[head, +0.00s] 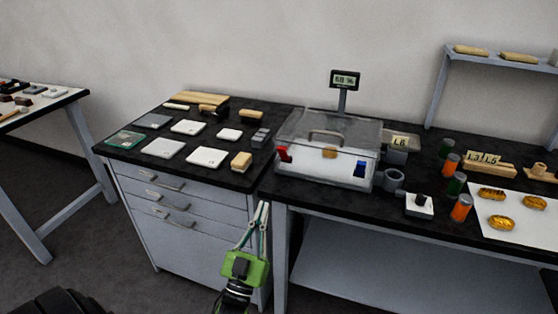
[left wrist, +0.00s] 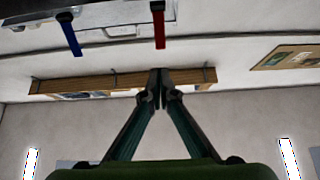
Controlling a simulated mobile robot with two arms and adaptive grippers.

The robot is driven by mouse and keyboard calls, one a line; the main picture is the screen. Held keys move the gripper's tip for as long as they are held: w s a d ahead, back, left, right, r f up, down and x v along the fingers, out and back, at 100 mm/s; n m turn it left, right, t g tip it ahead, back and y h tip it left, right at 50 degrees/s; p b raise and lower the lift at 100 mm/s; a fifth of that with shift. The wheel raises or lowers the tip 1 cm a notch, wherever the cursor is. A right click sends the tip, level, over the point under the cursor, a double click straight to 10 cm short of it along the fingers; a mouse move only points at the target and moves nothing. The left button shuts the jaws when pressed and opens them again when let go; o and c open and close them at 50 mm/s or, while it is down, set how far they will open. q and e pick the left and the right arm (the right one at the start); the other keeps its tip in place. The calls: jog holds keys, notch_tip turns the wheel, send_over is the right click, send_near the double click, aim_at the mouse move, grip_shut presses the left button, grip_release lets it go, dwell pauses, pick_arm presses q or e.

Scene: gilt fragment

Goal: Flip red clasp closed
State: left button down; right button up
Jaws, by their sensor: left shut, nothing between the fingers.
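A clear box (head: 317,178) with a handled lid (head: 325,133) stands on the black-topped bench. A red clasp (head: 283,154) is at its front left and a blue clasp (head: 359,169) at its front right. In the left wrist view, the red clasp (left wrist: 159,28) and the blue clasp (left wrist: 70,34) both stick out from the box at the top of the picture. My left gripper (head: 264,205) is below and left of the red clasp in the head view, before the bench front. Its fingertips (left wrist: 160,80) are together, empty and apart from the clasp. My right gripper is not seen.
White and grey plates (head: 164,148) and small blocks lie on the drawer cabinet's top at left. A grey ring-shaped holder (head: 393,180) and a small black-and-white device (head: 419,205) stand right of the box. A display (head: 345,80) rises behind it.

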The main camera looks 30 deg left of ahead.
pick_arm(q)
jog(key=p, duration=0.2)
send_near(281, 151)
jog(key=x, duration=0.5)
jog(key=shift+w+r, duration=0.15)
jog(key=shift+r, duration=0.2)
jog(key=shift+w+a+r, duration=0.1)
jog(key=shift+w+r, duration=0.25)
jog(key=shift+w, duration=0.25)
